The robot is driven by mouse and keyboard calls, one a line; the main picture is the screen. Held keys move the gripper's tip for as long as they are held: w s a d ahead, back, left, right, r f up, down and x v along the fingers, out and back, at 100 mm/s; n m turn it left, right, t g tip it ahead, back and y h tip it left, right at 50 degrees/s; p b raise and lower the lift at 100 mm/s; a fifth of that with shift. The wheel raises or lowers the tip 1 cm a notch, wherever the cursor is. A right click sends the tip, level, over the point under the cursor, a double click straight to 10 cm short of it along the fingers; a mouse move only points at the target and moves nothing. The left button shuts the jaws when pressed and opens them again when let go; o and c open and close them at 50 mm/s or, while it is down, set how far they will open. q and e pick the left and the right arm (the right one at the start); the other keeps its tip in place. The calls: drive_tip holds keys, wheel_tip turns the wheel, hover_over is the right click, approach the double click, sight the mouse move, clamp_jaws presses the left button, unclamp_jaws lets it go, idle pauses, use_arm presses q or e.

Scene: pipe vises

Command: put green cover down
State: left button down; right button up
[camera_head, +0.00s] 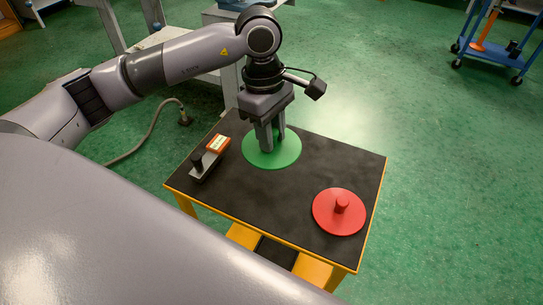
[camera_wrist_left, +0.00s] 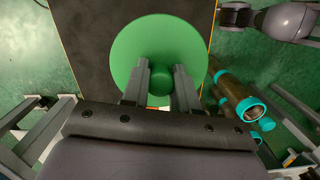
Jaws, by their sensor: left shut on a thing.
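The green cover (camera_head: 283,157) is a flat round disc with a knob in its middle. It is at the back part of the black table top in the head view. My left gripper (camera_head: 269,145) points down from above and is shut on the cover's knob. In the left wrist view the green disc (camera_wrist_left: 135,50) fills the middle, with the knob between the fingers (camera_wrist_left: 160,85). The disc looks level, close to the table top; I cannot tell whether it touches. My right gripper is not in view.
A red cover (camera_head: 325,215) with a knob lies at the table's right. A small dark device with an orange-red box (camera_head: 217,144) sits at the left edge. The black table top (camera_head: 265,205) is bare between them. A brown pipe with teal ends (camera_wrist_left: 238,95) is beyond the table.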

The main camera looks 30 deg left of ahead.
use_arm(q)
wheel_tip(320, 180, up, 7)
drive_tip(key=shift+r, duration=0.1)
drive_tip(key=m+p, duration=0.2)
drive_tip(key=m, duration=0.1)
drive_tip(key=shift+s+d+r, duration=0.1)
drive_tip(key=shift+r, duration=0.1)
drive_tip(key=m+p, duration=0.2)
drive_tip(key=m, duration=0.1)
drive_tip(key=shift+s+y, duration=0.15)
drive_tip(key=shift+y, duration=0.15)
drive_tip(key=m+p, duration=0.1)
drive_tip(key=m, duration=0.2)
drive_tip(key=shift+s+g+p, duration=0.15)
drive_tip(key=shift+g+p, duration=0.15)
drive_tip(key=m, duration=0.1)
drive_tip(key=m+p, duration=0.1)
drive_tip(key=m, duration=0.1)
drive_tip(key=m+p, duration=0.1)
drive_tip(key=shift+s+y, duration=0.3)
drive_tip(key=m, duration=0.1)
drive_tip(key=m+p, duration=0.1)
drive_tip(key=m, duration=0.1)
drive_tip(key=shift+s+f+g, duration=0.15)
drive_tip(key=shift+s+g, duration=0.05)
drive_tip(key=shift+g, duration=0.1)
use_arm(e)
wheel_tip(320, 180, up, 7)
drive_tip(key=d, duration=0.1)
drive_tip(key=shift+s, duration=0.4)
